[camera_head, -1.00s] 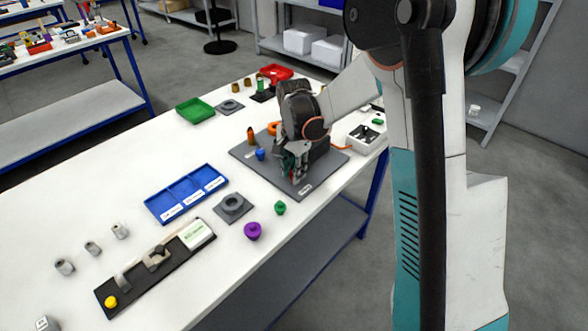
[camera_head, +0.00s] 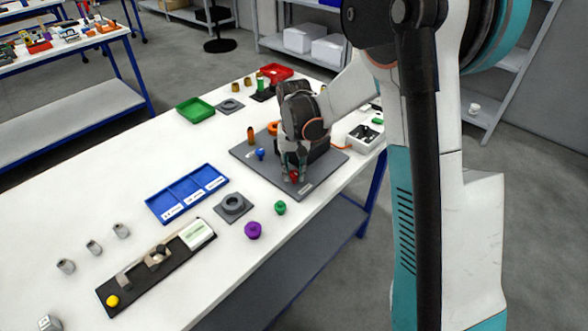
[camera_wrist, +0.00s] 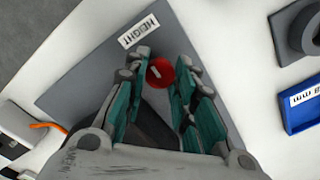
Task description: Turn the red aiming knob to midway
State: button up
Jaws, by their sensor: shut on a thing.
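The red knob (camera_wrist: 160,72) stands on the grey plate near a label reading HEIGHT (camera_wrist: 139,31). A pale mark shows on the knob's top in the wrist view. My gripper (camera_wrist: 161,77) is over the plate with its fingertips on either side of the knob, shut on it. In the head view the red knob (camera_head: 294,176) shows at the tips of my gripper (camera_head: 294,174), near the plate's front corner. The grey plate (camera_head: 315,180) also carries a blue knob (camera_head: 260,154) and an orange-brown peg (camera_head: 250,135). My gripper hides part of the plate.
A purple knob (camera_head: 253,230) and a green knob (camera_head: 280,207) stand in front of the plate. A grey ring block (camera_head: 233,206) and a blue tray (camera_head: 170,207) lie to the left. A white box (camera_head: 364,138) with an orange cable is at the right.

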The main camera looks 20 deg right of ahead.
aim_at(294, 172)
dwell(0.4)
jog(key=o, duration=1.1)
jog(key=shift+r, duration=0.15)
notch_tip(294, 172, up, 12)
jog(key=shift+f, duration=0.1)
